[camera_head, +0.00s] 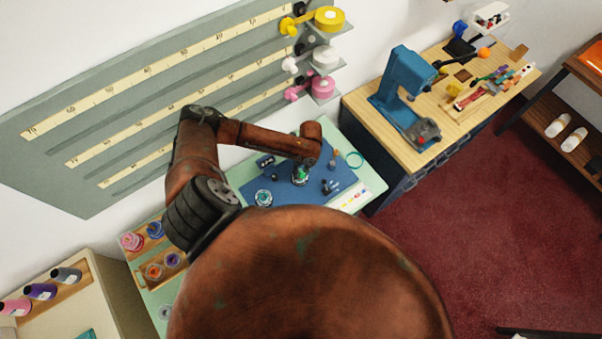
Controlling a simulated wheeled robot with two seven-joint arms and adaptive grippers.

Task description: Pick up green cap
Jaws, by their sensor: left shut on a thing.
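My left arm comes in from the left, and its gripper (301,168) points down over the blue mat (245,187) on the pale green counter. The gripper is small and partly hidden by my wrist. It is shut on the green cap (300,177), which shows as a small green patch at the fingertips. I cannot tell whether the cap touches the mat or is clear of it. My right gripper is not in view.
On the mat are a jar (263,197), a dark block (265,161) and small dark parts (330,186). A wooden bench (450,120) with a blue press (402,92) stands beyond. My own body hides the counter's near side.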

